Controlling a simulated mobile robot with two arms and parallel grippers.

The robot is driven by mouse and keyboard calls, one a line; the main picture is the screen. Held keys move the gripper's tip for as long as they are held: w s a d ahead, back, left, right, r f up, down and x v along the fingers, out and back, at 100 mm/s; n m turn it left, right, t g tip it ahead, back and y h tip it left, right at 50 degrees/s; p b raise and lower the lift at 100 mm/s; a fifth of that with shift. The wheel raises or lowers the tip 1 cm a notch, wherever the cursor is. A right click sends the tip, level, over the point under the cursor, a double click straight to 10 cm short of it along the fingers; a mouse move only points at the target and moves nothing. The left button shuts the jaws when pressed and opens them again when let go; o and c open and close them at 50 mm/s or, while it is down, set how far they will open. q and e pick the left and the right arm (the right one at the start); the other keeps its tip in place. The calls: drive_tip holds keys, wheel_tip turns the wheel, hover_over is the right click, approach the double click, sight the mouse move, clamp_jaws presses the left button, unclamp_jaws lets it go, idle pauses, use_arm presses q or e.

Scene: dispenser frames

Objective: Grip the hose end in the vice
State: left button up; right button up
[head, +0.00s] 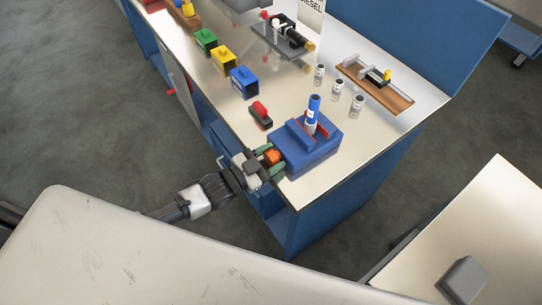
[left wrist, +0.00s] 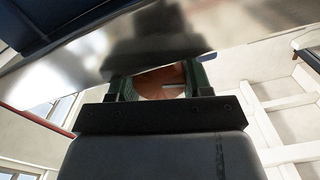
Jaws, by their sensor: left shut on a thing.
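The blue vice (head: 308,154) sits on the front corner of the bench, with red jaw faces showing at its top. The hose end, a blue cylinder with a pale lower part (head: 313,108), stands roughly upright between the jaws. I cannot tell whether the jaws touch it. My left gripper (head: 271,158) is at the vice's left side, its green fingers shut on the orange knob (head: 272,156). In the left wrist view the round knob (left wrist: 160,83) fills the space between the fingers (left wrist: 160,88). My right gripper is not in view.
A red and black tool (head: 260,114) lies left of the vice. Several small pale canisters (head: 338,88) stand behind it, near a wooden board with a fixture (head: 375,82). Green, yellow and blue blocks (head: 244,83) line the bench's left edge. Bare metal lies right of the vice.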

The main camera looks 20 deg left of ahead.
use_arm(q)
drive_tip(key=o, duration=0.9)
drive_tip(key=shift+s+a+f, duration=0.1)
drive_tip(key=shift+s+a, duration=0.25)
drive_tip(key=shift+s, duration=0.05)
drive_tip(key=shift+b+v, duration=1)
drive_tip(key=shift+v, duration=3.9)
